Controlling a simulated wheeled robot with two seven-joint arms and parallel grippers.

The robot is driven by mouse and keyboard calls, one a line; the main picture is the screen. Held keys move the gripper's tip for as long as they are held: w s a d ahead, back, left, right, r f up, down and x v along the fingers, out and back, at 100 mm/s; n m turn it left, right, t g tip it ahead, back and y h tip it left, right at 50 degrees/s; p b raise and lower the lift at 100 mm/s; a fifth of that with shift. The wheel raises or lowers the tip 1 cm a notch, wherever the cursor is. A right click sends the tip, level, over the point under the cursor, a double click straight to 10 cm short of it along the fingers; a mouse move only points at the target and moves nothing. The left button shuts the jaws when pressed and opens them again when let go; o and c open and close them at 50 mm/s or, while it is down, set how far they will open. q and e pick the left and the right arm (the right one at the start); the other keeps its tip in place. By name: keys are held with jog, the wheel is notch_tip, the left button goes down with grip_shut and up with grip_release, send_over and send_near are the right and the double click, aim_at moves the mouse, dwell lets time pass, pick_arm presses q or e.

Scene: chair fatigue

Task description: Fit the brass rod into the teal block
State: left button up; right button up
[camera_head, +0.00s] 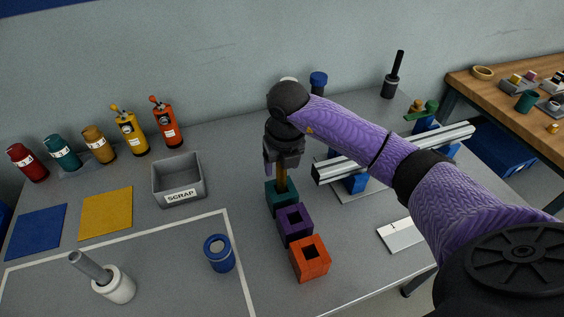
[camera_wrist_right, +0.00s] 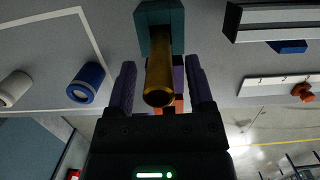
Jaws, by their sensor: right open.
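The brass rod (camera_head: 282,179) stands upright with its lower end in the teal block (camera_head: 281,197). How deep it sits cannot be told. My right gripper (camera_head: 283,165) is above the block, pointing down, its fingers on either side of the rod. In the right wrist view the gripper (camera_wrist_right: 160,62) is open, with a gap between each finger and the rod (camera_wrist_right: 159,80). The rod's free end faces the camera there, and the teal block (camera_wrist_right: 146,30) lies beyond it. My left gripper is not in view.
A purple block (camera_head: 295,226) and an orange block (camera_head: 310,258) stand in line in front of the teal one. A grey scrap bin (camera_head: 178,184) is to the left, a blue cup (camera_head: 219,253) at front left. A metal rail (camera_head: 340,172) lies behind my right arm.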

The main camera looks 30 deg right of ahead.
notch_tip(320, 180, up, 12)
jog(key=s+p, duration=0.1)
jog(key=p, duration=0.1)
jog(key=shift+s+a+p, duration=0.2)
jog(key=shift+s+p, duration=0.15)
jog(key=shift+s, duration=0.05)
jog(key=shift+f, duration=0.1)
